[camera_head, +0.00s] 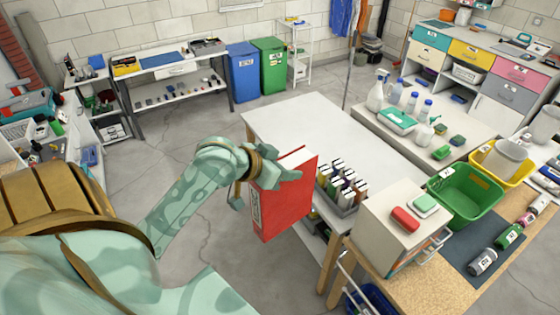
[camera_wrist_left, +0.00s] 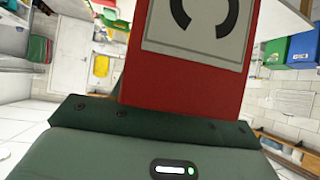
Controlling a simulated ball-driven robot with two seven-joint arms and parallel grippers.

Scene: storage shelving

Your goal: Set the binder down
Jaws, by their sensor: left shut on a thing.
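The binder (camera_head: 286,205) is red, with a pale label on its spine. In the head view it hangs upright beside the near left edge of the white table (camera_head: 300,113). My left gripper (camera_head: 272,166) is shut on its upper part. In the left wrist view the red binder (camera_wrist_left: 185,85) rises from the gripper, with a grey label bearing a dark ring mark. The binder hides part of the table's edge. I cannot tell its exact height against the tabletop. My right gripper is not in view.
A holder with several upright books (camera_head: 341,187) stands at the table's near end. A white box (camera_head: 388,229) with a red and a green item on top is to its right. A green bin (camera_head: 464,196) stands farther right. The table's far left part is bare.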

